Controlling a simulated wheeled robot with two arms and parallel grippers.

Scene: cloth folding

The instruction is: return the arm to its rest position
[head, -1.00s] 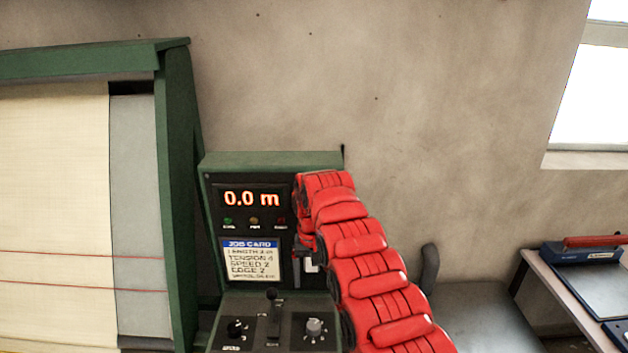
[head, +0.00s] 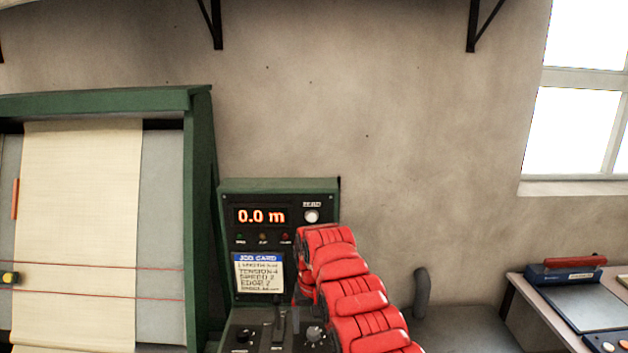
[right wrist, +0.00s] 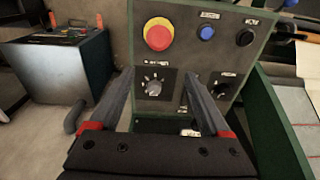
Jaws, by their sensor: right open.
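My right arm, in red padded sleeves, comes in from the lower right in the head view and reaches in front of the green control console (head: 280,186). My right gripper shows in the right wrist view (right wrist: 160,80) with its two dark fingers spread apart and nothing between them. The console panel with its knobs (right wrist: 152,86) lies beyond the fingertips; whether they touch it I cannot tell. In the head view the gripper is mostly hidden behind the sleeve, low by the lever (head: 279,325). My left gripper is in neither current view.
The console display (head: 261,216) reads 0.0 m above a job card (head: 258,272). A red stop button (right wrist: 158,35) is on the panel. A green-framed machine with cream cloth (head: 80,200) stands left. A side table with a blue device (head: 565,274) stands right.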

